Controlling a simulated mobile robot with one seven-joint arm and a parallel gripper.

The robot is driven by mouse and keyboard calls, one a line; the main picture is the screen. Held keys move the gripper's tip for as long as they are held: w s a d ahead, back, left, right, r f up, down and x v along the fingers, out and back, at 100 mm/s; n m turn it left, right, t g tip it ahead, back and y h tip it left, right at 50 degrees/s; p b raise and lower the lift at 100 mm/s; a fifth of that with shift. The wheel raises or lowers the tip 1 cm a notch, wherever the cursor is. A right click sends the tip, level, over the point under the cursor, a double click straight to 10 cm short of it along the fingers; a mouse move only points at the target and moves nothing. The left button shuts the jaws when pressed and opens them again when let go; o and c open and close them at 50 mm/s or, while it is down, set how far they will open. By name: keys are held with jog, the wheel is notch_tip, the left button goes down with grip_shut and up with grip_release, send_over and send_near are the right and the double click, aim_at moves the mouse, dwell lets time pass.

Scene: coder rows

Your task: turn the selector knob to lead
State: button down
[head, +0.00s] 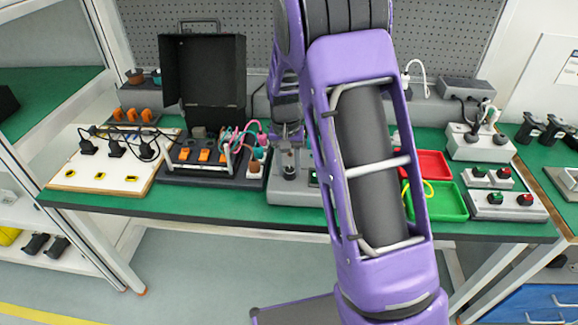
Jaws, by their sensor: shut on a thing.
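My gripper (289,152) is small in the head view, pointing down over a grey box (290,198) near the front of the green bench, left of my purple arm. The gripper is shut on the selector knob (289,171), a small dark knob on top of this box. The fingers and my arm hide part of the knob and the right side of the box. The knob's pointing direction and any lead marking are too small to read.
Left of the box stand a dark panel with orange switches (205,156) and a white board with black plugs (110,170). Right of my arm are a red tray (433,163), a green tray (450,205) and button boxes (507,205). An open black case (205,75) stands behind.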

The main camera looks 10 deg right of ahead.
aim_at(286, 169)
jog(key=shift+c, duration=2.3)
grip_release()
jog(key=shift+r, duration=0.15)
notch_tip(286, 169, up, 17)
jog(key=p, duration=0.2)
jog(key=shift+w+a, duration=0.15)
jog(key=shift+a, duration=0.25)
jog(key=shift+r, duration=0.1)
